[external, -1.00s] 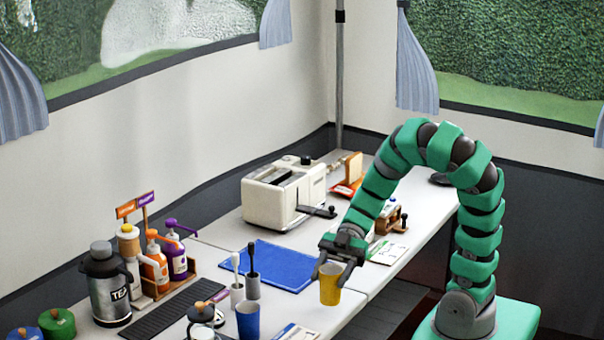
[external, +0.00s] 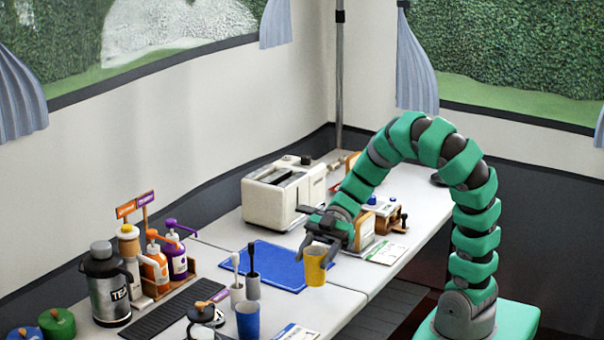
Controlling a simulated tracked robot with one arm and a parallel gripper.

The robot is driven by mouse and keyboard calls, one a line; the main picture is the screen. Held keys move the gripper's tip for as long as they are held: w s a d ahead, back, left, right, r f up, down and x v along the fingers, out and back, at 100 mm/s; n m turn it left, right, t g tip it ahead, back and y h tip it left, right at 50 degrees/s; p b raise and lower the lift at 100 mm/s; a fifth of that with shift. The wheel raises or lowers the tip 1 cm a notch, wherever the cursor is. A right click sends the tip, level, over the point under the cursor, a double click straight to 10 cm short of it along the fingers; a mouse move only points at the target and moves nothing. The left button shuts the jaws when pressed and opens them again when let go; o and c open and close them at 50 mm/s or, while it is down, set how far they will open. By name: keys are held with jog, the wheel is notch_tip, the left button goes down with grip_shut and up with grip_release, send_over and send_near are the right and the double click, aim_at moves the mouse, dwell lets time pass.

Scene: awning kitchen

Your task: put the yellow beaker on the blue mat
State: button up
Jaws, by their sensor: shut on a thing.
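The yellow beaker (external: 316,268) is held by my gripper (external: 317,250), which is shut on it near its rim. The beaker looks raised and slightly tilted. In the picture it overlaps the right edge of the blue mat (external: 265,265); its exact height over the table or mat cannot be told. The blue mat lies flat on the white table, and its visible part is bare.
A cream toaster (external: 284,190) stands behind the mat. A blue cup (external: 248,319) and two small holders with upright handled tools (external: 252,285) stand in front of it. A bottle rack (external: 165,280) and black tea flask (external: 105,285) are at left.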

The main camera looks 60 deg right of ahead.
jog(key=w+d+r+m+t+p, duration=0.25)
jog(key=w+d, duration=0.35)
jog(key=w, duration=0.6)
jog(key=r+t+p, duration=0.1)
send_over(276, 264)
jog(key=shift+m, duration=0.25)
notch_tip(276, 264, down, 10)
jog(key=b, duration=0.3)
jog(key=shift+r+b, duration=0.25)
jog(key=shift+b, duration=0.15)
jog(key=shift+r, duration=0.1)
jog(key=o, duration=1)
jog(key=shift+c, duration=0.2)
jog(key=shift+d+r, duration=0.2)
jog(key=shift+d, duration=0.3)
jog(key=p+v, duration=0.4)
jog(key=v, duration=0.7)
jog(key=shift+s, duration=0.2)
